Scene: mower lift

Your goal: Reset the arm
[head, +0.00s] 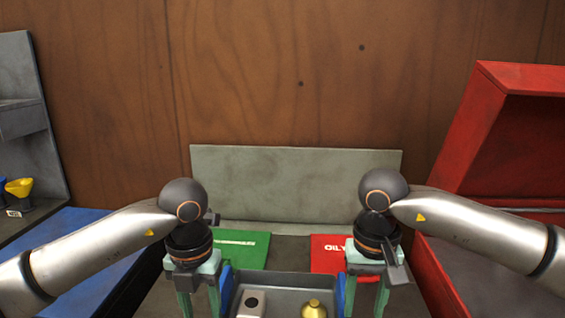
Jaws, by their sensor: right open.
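My left arm comes in from the left, and its gripper (198,298) points down beside the left end of a grey tray (283,281). Its teal fingers are apart with nothing seen between them. My right gripper (367,300) points down beside the tray's right end, also open with no object seen between its fingers. The tips of both grippers run to or past the lower picture edge. The tray has blue ends and holds a small white block with a black spot (251,304) and a brass-coloured piece (314,309).
Behind the tray are a green panel (240,248) and a red panel (328,254) with lettering, partly hidden by my grippers. A grey backboard (295,183) stands behind. A red cabinet (470,130) is at right. A blue surface (70,245) and grey shelf (40,130) with a yellow funnel-like item (19,187) are at left.

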